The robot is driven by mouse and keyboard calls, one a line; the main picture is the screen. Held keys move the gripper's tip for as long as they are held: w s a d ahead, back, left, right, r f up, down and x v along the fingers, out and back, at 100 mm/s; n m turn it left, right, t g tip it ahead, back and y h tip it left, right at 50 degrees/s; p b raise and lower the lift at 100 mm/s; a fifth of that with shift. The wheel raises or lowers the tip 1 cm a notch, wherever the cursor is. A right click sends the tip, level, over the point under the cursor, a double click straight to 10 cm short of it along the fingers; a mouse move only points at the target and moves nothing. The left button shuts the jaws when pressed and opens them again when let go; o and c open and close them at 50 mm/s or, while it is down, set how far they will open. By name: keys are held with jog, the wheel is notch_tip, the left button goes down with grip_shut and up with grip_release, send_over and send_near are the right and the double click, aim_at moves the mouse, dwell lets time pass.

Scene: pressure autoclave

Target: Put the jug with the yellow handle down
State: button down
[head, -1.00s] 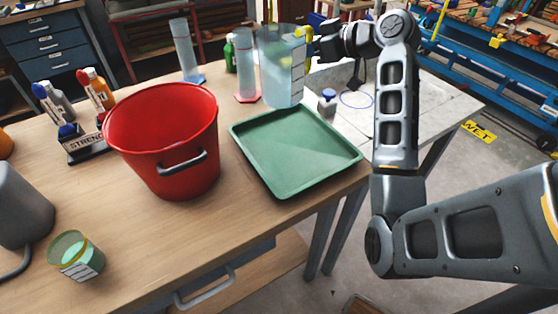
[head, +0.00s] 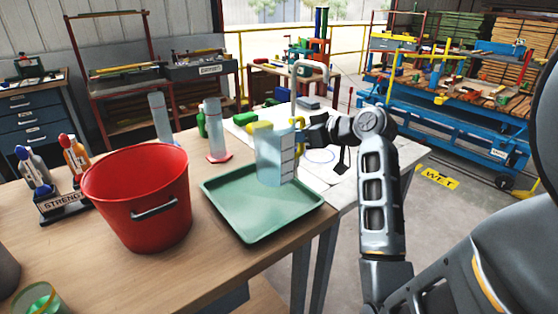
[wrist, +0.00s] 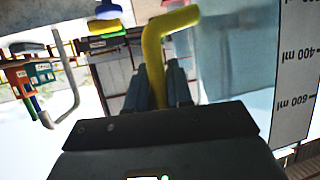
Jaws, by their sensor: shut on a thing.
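The jug with the yellow handle (head: 272,158) is a clear, pale blue vessel with a white graduated strip. In the head view it appears upright in front of the back right part of the green tray (head: 240,222); whether its base touches the tray cannot be told. My gripper (head: 303,133) is at the jug's right side, shut on its handle. In the wrist view the yellow handle (wrist: 152,50) runs down between my fingers (wrist: 160,88), and the jug wall (wrist: 235,55) with its ml marks fills the right side. My fingertips are partly hidden in the head view.
A red bucket (head: 140,205) stands left of the tray. A cylinder with a red base (head: 215,130) and another clear cylinder (head: 160,118) stand behind. A bottle rack (head: 65,205) is at the left, and a small beaker (head: 38,300) at the front left. Wood at the table's front is bare.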

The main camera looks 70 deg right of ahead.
jog(key=shift+w+a+f, duration=0.3)
jog(key=shift+w+f, duration=0.3)
jog(key=shift+f, duration=0.5)
jog(key=shift+w+a+f, duration=0.25)
jog(key=shift+w+f, duration=0.4)
jog(key=shift+f, duration=0.4)
jog(key=shift+w+a+f, duration=0.3)
jog(key=shift+w+f, duration=0.3)
jog(key=shift+f, duration=0.5)
jog(key=shift+f, duration=0.1)
jog(key=shift+f, duration=0.15)
jog(key=c, duration=1)
grip_release()
jog(key=shift+r+p, duration=0.3)
jog(key=b+v, duration=0.1)
jog(key=v, duration=1.1)
